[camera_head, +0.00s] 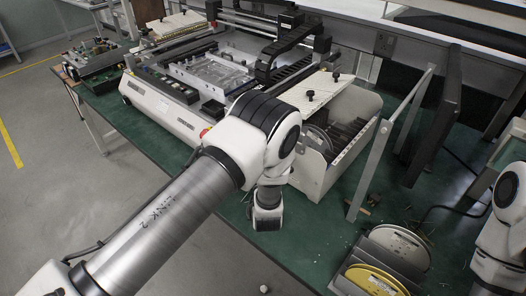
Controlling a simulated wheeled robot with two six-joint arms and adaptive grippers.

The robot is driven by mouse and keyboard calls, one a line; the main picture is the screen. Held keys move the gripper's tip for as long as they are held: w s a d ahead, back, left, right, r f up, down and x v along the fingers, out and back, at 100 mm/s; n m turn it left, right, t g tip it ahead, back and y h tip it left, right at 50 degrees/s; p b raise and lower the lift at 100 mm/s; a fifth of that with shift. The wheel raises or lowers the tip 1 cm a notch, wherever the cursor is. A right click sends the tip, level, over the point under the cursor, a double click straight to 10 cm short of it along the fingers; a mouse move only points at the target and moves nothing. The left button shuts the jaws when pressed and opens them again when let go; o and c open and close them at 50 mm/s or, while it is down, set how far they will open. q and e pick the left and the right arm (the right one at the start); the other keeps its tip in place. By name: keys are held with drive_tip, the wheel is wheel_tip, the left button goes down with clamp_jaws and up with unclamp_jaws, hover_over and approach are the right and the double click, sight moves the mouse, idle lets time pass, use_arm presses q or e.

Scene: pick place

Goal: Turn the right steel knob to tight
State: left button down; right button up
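On the white plate at the right end of the bench machine stand two small dark knobs, a nearer knob (310,95) and a farther knob (336,76). Both look black rather than steel, and I cannot tell how tight they are. My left arm crosses the middle of the view and bends down in front of the machine. Its fingers do not show. My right arm is at the right edge, and its gripper does not show either. The arm hides part of the machine's front.
The white machine (160,100) stands on a green table (225,228). A grey upright frame (388,150) and a dark panel (432,120) rise to the right. Silver and yellow reels (372,281) lie at the front right. Some bare green table shows at the front middle.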

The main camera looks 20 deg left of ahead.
use_arm(q)
drive_tip(key=shift+a+f, duration=0.1)
idle(0.3)
drive_tip(key=c, duration=0.9)
unclamp_jaws()
drive_tip(key=shift+c, duration=0.2)
drive_tip(key=shift+s+a, duration=0.1)
drive_tip(key=shift+a, duration=0.05)
